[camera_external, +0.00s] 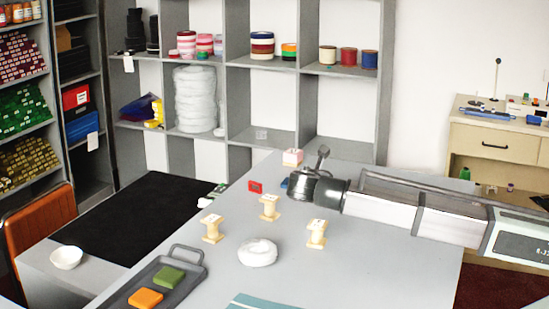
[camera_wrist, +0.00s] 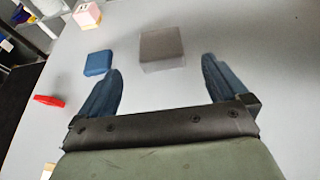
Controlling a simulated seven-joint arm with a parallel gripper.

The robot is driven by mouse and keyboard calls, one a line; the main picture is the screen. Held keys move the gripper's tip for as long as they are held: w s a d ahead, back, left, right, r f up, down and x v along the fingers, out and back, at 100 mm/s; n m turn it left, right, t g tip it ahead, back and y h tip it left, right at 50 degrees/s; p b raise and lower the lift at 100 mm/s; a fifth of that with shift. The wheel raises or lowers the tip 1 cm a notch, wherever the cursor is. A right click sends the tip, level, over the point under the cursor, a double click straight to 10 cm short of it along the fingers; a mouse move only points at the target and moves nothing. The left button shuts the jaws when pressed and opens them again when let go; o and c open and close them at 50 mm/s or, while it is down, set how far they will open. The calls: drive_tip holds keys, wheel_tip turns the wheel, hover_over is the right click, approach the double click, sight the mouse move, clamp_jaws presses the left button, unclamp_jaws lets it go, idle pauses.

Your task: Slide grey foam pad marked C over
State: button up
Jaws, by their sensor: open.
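A grey foam pad (camera_wrist: 162,45) lies on the grey counter, just beyond and between the fingertips of my gripper (camera_wrist: 160,65) in the wrist view. My gripper is open, its two dark blue fingers spread wider than the pad, with nothing between them. No letter is readable on the pad. A blue pad (camera_wrist: 98,63) lies left of it, close to the left fingertip. In the external view my arm reaches in from the right and hides the grey pad.
A red block (camera_external: 255,187) and a pinkish box (camera_external: 292,157) stand nearby. Several cream spools (camera_external: 269,207) and a white coil (camera_external: 257,252) are nearer the front. A dark tray (camera_external: 138,291) holds green and orange pads. Bare counter lies right of the grey pad in the wrist view.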

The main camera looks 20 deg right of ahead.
drive_tip(key=shift+v, duration=1.2)
